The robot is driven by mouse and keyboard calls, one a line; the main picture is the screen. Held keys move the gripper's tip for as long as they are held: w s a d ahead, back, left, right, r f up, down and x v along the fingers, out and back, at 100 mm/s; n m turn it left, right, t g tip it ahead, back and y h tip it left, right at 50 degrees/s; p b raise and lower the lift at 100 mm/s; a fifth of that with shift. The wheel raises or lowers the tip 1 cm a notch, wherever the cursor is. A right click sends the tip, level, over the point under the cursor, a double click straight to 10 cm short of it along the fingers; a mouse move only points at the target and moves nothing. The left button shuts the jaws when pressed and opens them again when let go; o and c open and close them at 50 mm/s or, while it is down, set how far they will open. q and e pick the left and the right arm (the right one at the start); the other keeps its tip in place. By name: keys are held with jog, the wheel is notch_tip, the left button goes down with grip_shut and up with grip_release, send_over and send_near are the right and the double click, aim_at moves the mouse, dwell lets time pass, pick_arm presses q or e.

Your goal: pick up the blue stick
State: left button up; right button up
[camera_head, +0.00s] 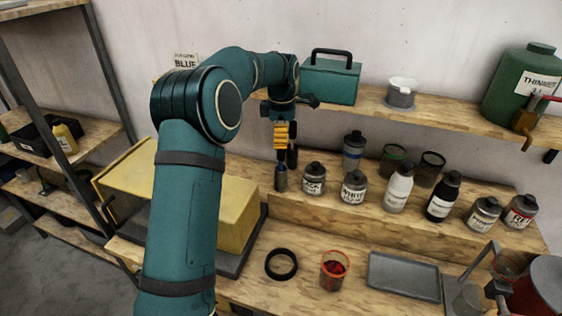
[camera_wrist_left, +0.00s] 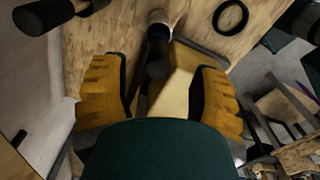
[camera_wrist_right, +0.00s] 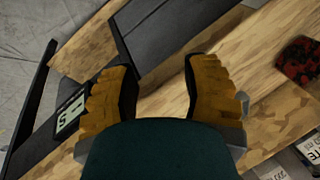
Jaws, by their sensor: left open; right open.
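No object in view is clearly a blue stick. My left gripper (camera_head: 284,155) points down over the bench step, open, with yellow ribbed fingers. Just below it in the head view stands a small dark container with a bluish tint (camera_head: 281,180). In the left wrist view a dark cylinder (camera_wrist_left: 158,55) lies beyond and between the open fingers of the left gripper (camera_wrist_left: 155,75); nothing is visibly held. My right gripper is outside the head view; in its wrist view the right gripper (camera_wrist_right: 160,75) is open and empty above wood.
Several bottles and jars, including a white bottle (camera_head: 397,190), line the raised step. A black ring (camera_head: 281,264), a red cup (camera_head: 334,270) and a grey tray (camera_head: 404,277) lie in front. A yellow box (camera_head: 237,215) stands left; a green toolbox (camera_head: 330,82) is on the shelf.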

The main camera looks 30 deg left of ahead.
aim_at(281, 166)
pick_arm(q)
notch_tip(281, 166, down, 5)
jog(key=shift+a, duration=0.1)
jog(key=shift+c, duration=0.4)
grip_shut()
